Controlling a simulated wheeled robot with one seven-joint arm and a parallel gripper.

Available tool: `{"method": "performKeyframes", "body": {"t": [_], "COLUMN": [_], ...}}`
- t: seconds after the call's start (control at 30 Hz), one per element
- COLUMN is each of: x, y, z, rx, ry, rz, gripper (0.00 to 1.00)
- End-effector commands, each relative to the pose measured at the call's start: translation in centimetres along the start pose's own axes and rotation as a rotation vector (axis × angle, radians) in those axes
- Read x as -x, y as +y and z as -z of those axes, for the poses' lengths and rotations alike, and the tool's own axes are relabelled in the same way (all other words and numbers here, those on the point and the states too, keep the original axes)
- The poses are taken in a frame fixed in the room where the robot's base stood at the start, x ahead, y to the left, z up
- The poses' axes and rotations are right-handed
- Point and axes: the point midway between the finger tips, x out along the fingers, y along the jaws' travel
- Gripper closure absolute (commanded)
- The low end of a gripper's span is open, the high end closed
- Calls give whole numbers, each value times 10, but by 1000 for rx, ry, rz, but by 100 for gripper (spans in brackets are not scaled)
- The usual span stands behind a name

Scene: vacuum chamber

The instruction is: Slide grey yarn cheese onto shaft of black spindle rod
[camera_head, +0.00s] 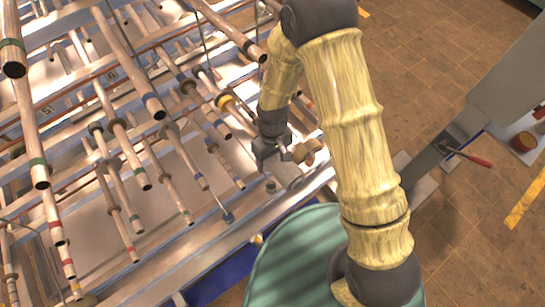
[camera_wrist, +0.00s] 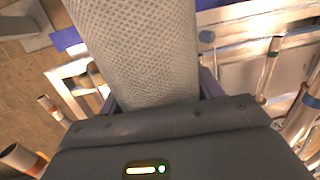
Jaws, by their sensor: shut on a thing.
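My gripper (camera_head: 272,152) is at the right edge of the rack, low over its front rail. In the wrist view it is shut on the grey yarn cheese (camera_wrist: 140,50), a pale grey cylinder with a woven mesh surface. The cheese fills the upper middle of that view, and its far end is out of the picture. In the head view the cheese cannot be made out clearly at the gripper. Many rods with coloured bands stick out of the rack; I cannot tell which is the black spindle rod.
The rack's rods (camera_head: 131,153) crowd the left half, several with green, red or blue bands. A yellow-ringed rod (camera_head: 226,101) is near my forearm. A metal front rail (camera_head: 190,245) runs below. Brown tiled floor (camera_head: 440,60) lies open at right, with a red-handled tool (camera_head: 470,157).

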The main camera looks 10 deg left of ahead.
Motion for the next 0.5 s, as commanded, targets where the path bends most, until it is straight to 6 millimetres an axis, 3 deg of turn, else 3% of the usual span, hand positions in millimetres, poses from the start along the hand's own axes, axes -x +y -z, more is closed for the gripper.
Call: {"method": "performKeyframes", "body": {"t": [0.5], "x": [2], "y": [-1], "z": [-3], "rx": [6], "ry": [-1], "rz": [5], "gripper": [68]}}
